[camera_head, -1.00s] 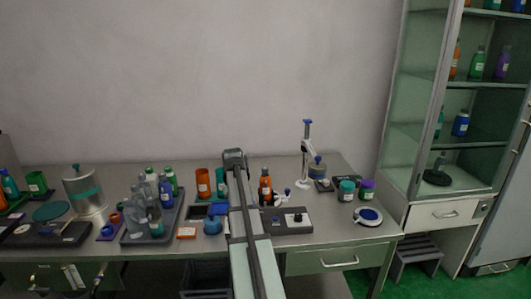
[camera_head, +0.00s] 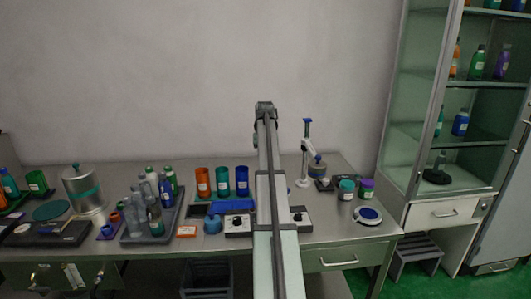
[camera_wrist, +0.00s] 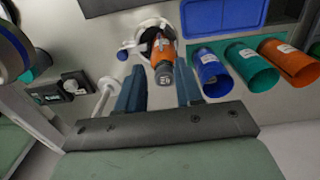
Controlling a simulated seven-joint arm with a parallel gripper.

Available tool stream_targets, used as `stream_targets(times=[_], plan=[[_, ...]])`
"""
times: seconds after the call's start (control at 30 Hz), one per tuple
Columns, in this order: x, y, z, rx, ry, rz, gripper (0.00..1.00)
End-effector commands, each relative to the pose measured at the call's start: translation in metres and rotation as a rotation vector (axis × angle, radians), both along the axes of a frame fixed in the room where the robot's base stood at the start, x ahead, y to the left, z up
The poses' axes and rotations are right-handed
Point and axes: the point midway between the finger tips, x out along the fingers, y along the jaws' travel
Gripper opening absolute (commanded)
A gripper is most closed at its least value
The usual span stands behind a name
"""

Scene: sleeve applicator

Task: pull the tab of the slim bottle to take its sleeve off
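An orange slim bottle with a grey cap (camera_wrist: 162,60) stands in a white ring-shaped holder (camera_wrist: 148,28) in the wrist view. I see it from above, cap towards me. A blue knob sits at the holder's left. I cannot make out a sleeve or a pull tab on the bottle. My gripper (camera_wrist: 160,78) is open, its two blue fingers apart, with the bottle's cap showing in the gap between them; I cannot tell whether either finger touches it. In the head view my arm hides the bottle and the gripper.
Orange (camera_head: 203,183), teal (camera_head: 222,182) and blue (camera_head: 242,181) cups stand left of my arm, behind a blue tray (camera_head: 232,207). A control box (camera_head: 237,226) is partly behind my arm. A white stand (camera_head: 304,155) and jars (camera_head: 346,189) are at right.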

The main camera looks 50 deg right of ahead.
Motion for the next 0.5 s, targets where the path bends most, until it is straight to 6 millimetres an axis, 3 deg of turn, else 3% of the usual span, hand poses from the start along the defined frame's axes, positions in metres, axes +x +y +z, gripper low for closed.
stream_targets(times=[0.2,0.5], plan=[[-0.001,0.001,-0.038,0.001,0.001,0.000,0.36],[-0.002,0.000,-0.078,-0.001,0.001,0.000,0.36]])
